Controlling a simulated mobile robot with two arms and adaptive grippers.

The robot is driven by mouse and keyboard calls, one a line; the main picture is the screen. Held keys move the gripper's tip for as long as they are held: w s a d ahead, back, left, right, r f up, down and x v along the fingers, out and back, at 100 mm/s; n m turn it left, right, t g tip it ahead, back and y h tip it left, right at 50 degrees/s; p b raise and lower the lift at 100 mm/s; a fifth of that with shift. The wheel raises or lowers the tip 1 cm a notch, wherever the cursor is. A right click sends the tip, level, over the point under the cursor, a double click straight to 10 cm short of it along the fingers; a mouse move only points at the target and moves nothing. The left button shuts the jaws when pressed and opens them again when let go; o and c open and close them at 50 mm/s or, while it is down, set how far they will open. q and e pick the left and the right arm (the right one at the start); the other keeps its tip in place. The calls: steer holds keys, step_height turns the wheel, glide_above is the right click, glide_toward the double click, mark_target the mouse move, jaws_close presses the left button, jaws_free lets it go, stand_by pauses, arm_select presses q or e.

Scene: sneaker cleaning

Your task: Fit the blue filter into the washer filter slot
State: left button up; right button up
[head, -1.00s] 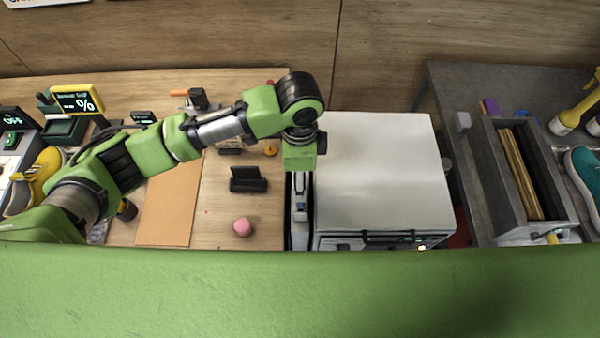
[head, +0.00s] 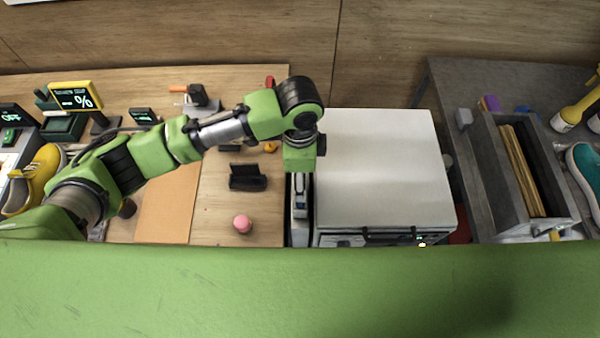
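The washer (head: 385,170) is a white box with a flat top. Its front edge, with a dark handle and small lit panel, just shows above my green body. My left arm reaches in from the left, and its wrist (head: 299,152) points down beside the washer's left side. My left gripper (head: 299,205) hangs in the narrow gap between the wooden table and the washer. Its fingertips are too small and covered to read. The blue filter cannot be made out, and the filter slot is hidden. My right gripper is not in view.
The wooden table (head: 215,220) at left holds a pink ball (head: 242,224), a black stand (head: 247,178), a brown mat (head: 167,205) and a yellow sneaker (head: 38,180). The grey table at right holds a grey crate (head: 487,165) and a teal sneaker (head: 584,170). The washer top is clear.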

arm_select(q)
steer(key=shift+f+b, duration=0.65)
steer(key=shift+f, duration=1.35)
steer(key=o, duration=1.7)
steer(key=shift+c, duration=0.2)
step_height(320, 180, up, 12)
steer(key=shift+w+r, duration=0.1)
